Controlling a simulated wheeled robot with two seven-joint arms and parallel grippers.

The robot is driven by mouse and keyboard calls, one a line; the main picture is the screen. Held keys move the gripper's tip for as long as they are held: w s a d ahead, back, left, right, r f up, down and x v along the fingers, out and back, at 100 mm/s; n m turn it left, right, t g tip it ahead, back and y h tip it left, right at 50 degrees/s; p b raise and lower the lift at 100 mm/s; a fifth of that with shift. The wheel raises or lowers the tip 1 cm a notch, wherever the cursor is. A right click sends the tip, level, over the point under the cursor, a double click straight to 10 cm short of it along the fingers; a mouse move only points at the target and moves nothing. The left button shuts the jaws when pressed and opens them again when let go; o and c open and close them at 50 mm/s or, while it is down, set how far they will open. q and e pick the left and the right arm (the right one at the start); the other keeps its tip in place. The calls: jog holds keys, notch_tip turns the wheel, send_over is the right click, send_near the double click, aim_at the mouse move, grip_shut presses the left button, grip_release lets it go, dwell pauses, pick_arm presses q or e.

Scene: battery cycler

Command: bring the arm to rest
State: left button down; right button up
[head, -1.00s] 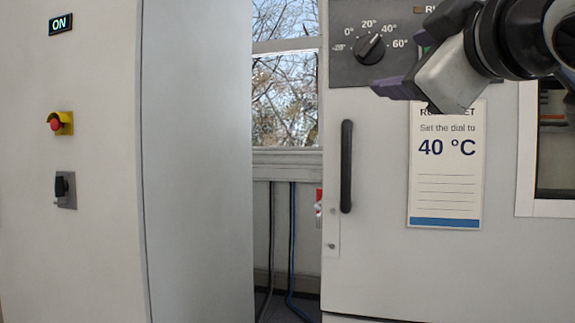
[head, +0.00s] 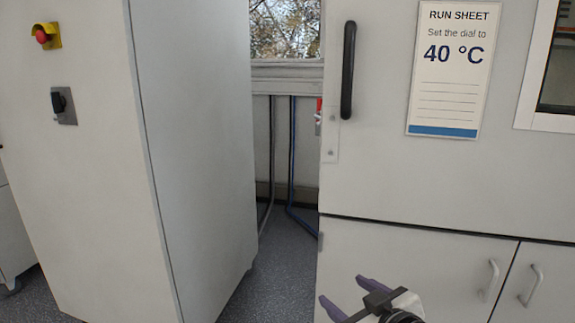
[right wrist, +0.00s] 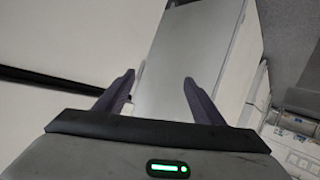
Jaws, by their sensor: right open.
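My right gripper (head: 342,297) is low in the head view, in front of the lower cupboard doors of the cycler cabinet. Its two purple fingers are apart with nothing between them. In the right wrist view the same open fingers (right wrist: 160,98) show, with a grey cabinet side beyond them. The run sheet (head: 450,70) on the cabinet door reads "Set the dial to 40 °C". The dial is out of view now. My left gripper is not in view.
The cabinet door has a black vertical handle (head: 348,70). A tall grey cabinet (head: 195,150) stands at left, with a red button (head: 45,36) and a black switch (head: 62,103). Between the cabinets is a floor gap (head: 280,240) with cables. The lower doors have small handles (head: 488,280).

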jog(key=s+d+f+m+g+h, duration=0.1)
jog(key=s+f+m+g, duration=0.1)
jog(key=s+f, duration=1.1)
jog(key=s+d+f+m+g, duration=0.2)
jog(key=s+f, duration=1.1)
jog(key=s, duration=0.2)
jog(key=shift+s+d+f+h, duration=0.3)
jog(key=shift+s+f+h, duration=0.05)
jog(key=shift+h, duration=0.05)
jog(key=shift+c, duration=0.3)
